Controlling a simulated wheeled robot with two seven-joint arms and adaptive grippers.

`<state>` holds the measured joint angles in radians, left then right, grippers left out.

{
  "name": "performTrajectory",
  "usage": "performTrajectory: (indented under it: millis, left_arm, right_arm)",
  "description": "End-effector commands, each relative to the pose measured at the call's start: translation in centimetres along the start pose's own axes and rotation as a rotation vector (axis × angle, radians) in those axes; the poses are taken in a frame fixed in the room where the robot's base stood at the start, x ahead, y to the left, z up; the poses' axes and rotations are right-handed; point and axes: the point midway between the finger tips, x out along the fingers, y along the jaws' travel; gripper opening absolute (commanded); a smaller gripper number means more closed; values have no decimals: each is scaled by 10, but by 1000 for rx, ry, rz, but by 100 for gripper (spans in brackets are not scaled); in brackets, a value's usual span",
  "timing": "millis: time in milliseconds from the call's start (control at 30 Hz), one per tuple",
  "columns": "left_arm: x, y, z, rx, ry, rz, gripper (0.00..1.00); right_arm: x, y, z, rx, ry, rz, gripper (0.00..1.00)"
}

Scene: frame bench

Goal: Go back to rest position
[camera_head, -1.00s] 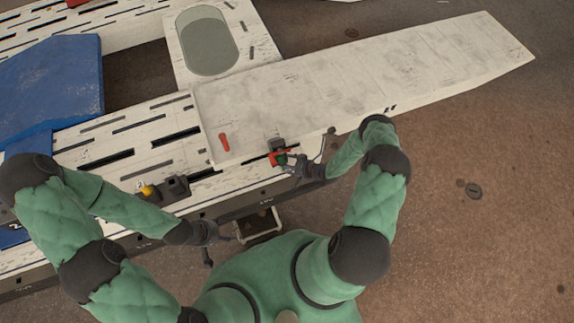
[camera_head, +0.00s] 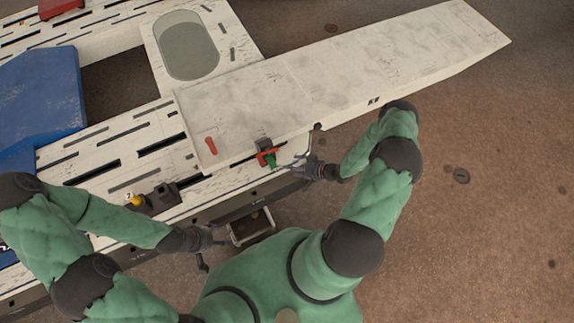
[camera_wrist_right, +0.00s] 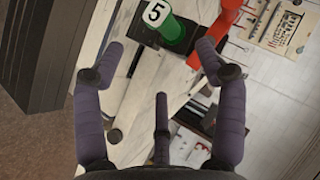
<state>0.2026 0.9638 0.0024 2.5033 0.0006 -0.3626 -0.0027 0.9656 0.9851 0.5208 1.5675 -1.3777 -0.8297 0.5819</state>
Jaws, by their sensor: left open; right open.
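My right gripper (camera_head: 305,166) is open and empty at the near edge of the white bench (camera_head: 330,85).
A red cylinder (camera_head: 211,146) lies on the bench top. A dark fixture with a yellow knob (camera_head: 135,199) sits on the slotted frame. A blue panel (camera_head: 45,95) is at the left. Open floor (camera_head: 480,230) lies to the right.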

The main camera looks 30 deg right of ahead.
Motion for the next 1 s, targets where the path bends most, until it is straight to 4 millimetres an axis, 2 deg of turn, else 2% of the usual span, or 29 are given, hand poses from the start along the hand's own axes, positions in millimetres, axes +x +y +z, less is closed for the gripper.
performTrajectory:
  millis: [100, 300, 467, 567, 667, 800, 900, 1000]
  left_arm:
    - [0, 0, 0, 0, 0, 0, 64]
    - [0, 0, 0, 0, 0, 0, 64]
    - [0, 0, 0, 0, 0, 0, 64]
    - [0, 0, 0, 0, 0, 0, 64]
    - [0, 0, 0, 0, 0, 0, 64]
    - [0, 0, 0, 0, 0, 0, 64]
    - [0, 0, 0, 0, 0, 0, 64]
    - [0, 0, 0, 0, 0, 0, 64]
  right_arm:
    - [-8, 0, 0, 1, 0, 1, 72]
    - [-11, 0, 0, 1, 0, 0, 72]
    - [-8, -4, 0, 1, -5, 3, 72]
    - [1, -16, -2, 6, -26, 23, 72]
    - [14, -39, -2, 15, -71, 62, 72]
    - [26, -81, 12, 32, -178, 140, 72]
    - [25, -112, 30, 39, -271, 196, 72]
    - [16, -142, 52, 43, -374, 252, 72]
